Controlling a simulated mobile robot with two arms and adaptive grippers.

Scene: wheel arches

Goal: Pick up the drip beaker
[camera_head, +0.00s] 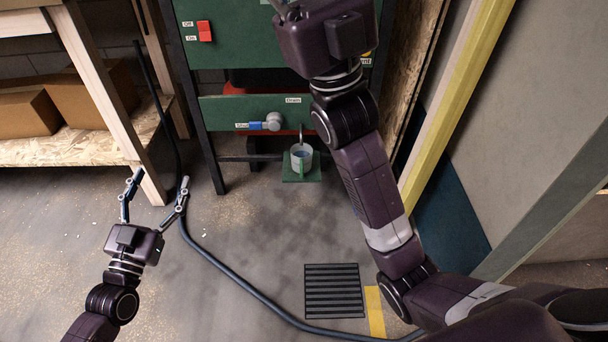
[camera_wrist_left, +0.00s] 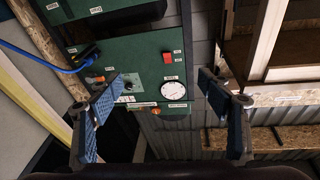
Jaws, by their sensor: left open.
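The drip beaker (camera_head: 306,161), a small pale cup with something bluish inside, stands upright on a small green shelf (camera_head: 288,178) under the drain spout (camera_head: 301,133) of the green machine. A green strip shows on its front. My left gripper (camera_head: 160,178) is open and empty, to the left of the beaker and apart from it. Its spread fingers (camera_wrist_left: 158,76) also show in the left wrist view, where the beaker is not seen. My right gripper (camera_head: 288,10) is at the top edge in front of the machine, with its fingers mostly cut off.
A blue-handled drain valve (camera_head: 265,122) sits left of the spout. A black hose (camera_head: 232,275) crosses the floor near a floor grate (camera_head: 334,290). A wooden shelf (camera_head: 70,150) with boxes stands at the left. My right arm passes just right of the beaker.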

